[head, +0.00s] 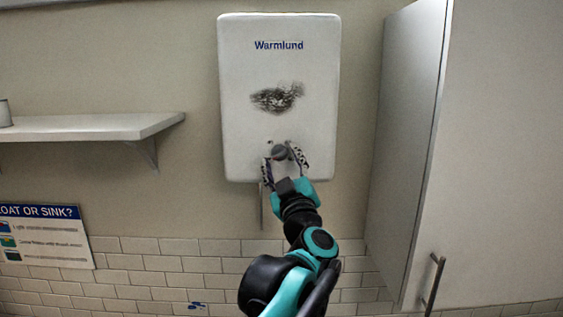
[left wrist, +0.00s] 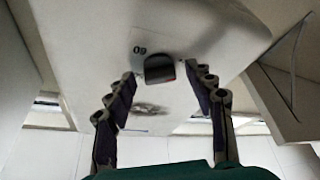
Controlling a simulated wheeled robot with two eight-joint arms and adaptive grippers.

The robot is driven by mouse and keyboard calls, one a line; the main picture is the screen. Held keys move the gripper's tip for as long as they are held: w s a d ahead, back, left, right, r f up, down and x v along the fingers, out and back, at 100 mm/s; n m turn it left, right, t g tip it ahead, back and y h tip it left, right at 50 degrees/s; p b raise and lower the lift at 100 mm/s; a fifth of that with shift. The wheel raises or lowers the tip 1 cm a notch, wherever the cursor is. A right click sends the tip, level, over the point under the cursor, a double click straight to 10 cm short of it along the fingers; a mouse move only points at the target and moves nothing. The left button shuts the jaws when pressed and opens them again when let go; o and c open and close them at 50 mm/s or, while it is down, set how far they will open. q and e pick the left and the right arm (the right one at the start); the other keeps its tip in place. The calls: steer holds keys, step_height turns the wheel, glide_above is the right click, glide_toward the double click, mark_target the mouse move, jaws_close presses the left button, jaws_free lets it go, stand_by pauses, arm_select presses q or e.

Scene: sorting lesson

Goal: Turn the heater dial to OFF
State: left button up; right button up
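The heater (head: 245,100) is a white wall box with "Warmlund" in blue at its top and a dark, sooty patch at its middle. Its dial (head: 280,152) is a small dark knob low on the front. It also shows in the left wrist view (left wrist: 159,68), with a red mark at one edge and a printed number beside it. My left gripper (head: 283,160) is open at the dial, one finger on each side. In the left wrist view gaps show between the fingertips and the dial. The fingers hide part of the dial's surroundings, and no OFF mark is readable. My right gripper is not in view.
A grey shelf (head: 90,127) with a small container (head: 5,113) is on the wall at left. A "Float or sink" poster (head: 45,238) hangs below it. A tall pale cabinet (head: 405,130) stands close on the right. White tiles (head: 170,262) line the lower wall.

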arm_select(q)
steer(key=v, duration=1.2)
steer(key=s+a+f+m+g+h+b, duration=0.1)
steer(key=a+f+m+g+h+b, duration=0.15)
steer(key=f+m+h+b, duration=1)
steer(key=s+a+f+n+g+y+b, duration=0.2)
steer(key=f+b, duration=0.5)
steer(key=f, duration=1.4)
steer(key=s+a+f+g+y+b, duration=0.2)
steer(key=s+a+f+g+b, duration=0.1)
steer(key=f, duration=1)
steer(key=s+a+f+n+g+y+b, duration=0.1)
steer(key=s+a+f+b, duration=0.5)
steer(key=f, duration=0.7)
steer(key=s+a+f+g+y+b, duration=0.3)
steer(key=s+a+f+g, duration=0.3)
steer(key=f, duration=0.7)
steer(key=shift+a+f+b, duration=0.4)
steer(key=shift+a+b, duration=0.2)
steer(key=shift+b, duration=0.25)
